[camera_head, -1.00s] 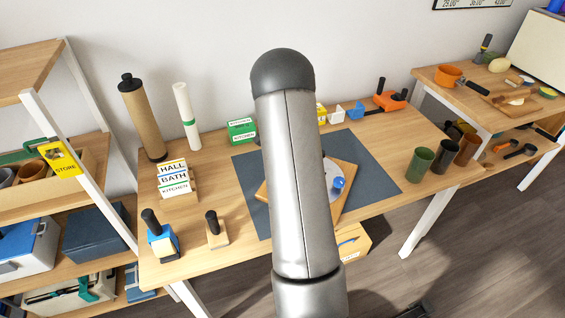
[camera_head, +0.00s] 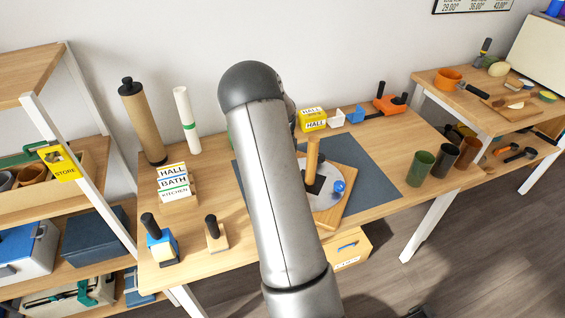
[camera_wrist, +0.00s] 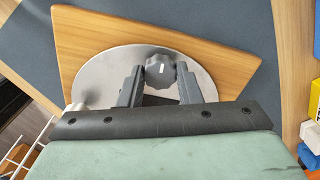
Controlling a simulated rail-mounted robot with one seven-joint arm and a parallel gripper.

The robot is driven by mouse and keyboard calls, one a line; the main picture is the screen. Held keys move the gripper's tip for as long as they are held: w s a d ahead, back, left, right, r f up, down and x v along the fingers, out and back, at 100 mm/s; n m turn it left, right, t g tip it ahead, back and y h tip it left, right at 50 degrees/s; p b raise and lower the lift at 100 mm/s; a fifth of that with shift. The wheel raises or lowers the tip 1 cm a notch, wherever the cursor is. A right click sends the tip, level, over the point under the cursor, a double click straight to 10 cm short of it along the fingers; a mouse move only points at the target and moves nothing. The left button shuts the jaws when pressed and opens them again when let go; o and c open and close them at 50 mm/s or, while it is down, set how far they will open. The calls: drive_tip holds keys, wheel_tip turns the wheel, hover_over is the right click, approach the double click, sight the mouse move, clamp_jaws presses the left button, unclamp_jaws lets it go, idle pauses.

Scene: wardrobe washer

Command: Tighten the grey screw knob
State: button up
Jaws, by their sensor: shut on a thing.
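The grey screw knob (camera_wrist: 159,64) shows in the wrist view, with a lobed rim and a small white mark. It is over a round metal disc (camera_wrist: 108,66) on a wooden board (camera_wrist: 232,58). My gripper (camera_wrist: 160,74) has one dark finger on each side of the knob and is shut on it. In the head view my arm hides the gripper and the grey knob. The disc's right part (camera_head: 327,201) shows there, with a blue knob (camera_head: 338,187), a dark square plate and an upright wooden post (camera_head: 312,155).
The board lies on a dark blue mat (camera_head: 372,181) on the table. Label blocks (camera_head: 174,180) and two black-handled stamps stand left, and several cups (camera_head: 420,167) right. A yellow label block (camera_head: 313,119) and an orange tool (camera_head: 389,103) stand behind. The mat's right side is clear.

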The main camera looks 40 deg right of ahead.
drive_tip(key=shift+w+r+m, duration=0.1)
drive_tip(key=shift+m, duration=0.5)
drive_tip(key=o, duration=1)
wheel_tip(320, 180, up, 17)
drive_tip(key=shift+r+b, duration=0.15)
drive_tip(key=shift+b, duration=0.15)
